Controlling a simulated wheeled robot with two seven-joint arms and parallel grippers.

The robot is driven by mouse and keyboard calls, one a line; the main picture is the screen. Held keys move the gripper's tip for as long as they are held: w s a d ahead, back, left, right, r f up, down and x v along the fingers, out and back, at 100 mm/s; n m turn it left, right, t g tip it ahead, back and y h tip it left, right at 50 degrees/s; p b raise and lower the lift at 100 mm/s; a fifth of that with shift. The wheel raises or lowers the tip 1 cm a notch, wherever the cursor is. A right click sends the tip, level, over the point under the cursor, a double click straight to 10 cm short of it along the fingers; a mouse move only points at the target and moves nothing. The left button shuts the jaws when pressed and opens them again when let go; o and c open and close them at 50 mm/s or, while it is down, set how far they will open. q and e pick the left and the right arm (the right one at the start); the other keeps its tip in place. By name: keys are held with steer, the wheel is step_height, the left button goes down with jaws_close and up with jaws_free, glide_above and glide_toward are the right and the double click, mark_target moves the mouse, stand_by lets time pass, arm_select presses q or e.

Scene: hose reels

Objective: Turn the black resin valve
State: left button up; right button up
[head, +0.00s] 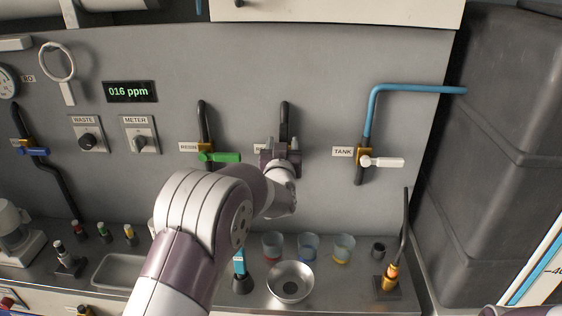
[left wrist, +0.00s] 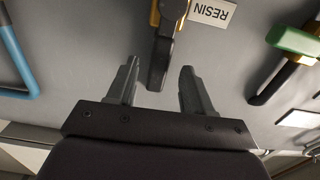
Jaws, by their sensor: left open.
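The black resin valve handle (left wrist: 160,62) shows in the left wrist view beside an upside-down RESIN label (left wrist: 212,12). My left gripper (left wrist: 159,70) is open, with one finger on each side of the handle. Gaps show between the handle and both fingers, so it is not gripped. In the head view my left gripper (head: 280,152) is at the panel below a black pipe (head: 284,115), and it hides the black valve and most of its label. My right gripper is not in view.
A green-handled valve (head: 218,157) is to the left, also labelled RESIN. A white-handled TANK valve (head: 382,162) with a blue pipe (head: 371,110) is to the right. Cups and a metal bowl (head: 290,281) stand on the counter below. A display (head: 130,92) reads 016 ppm.

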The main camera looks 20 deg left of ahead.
arm_select(q)
steer(key=b+v, duration=0.1)
steer(key=v, duration=0.8)
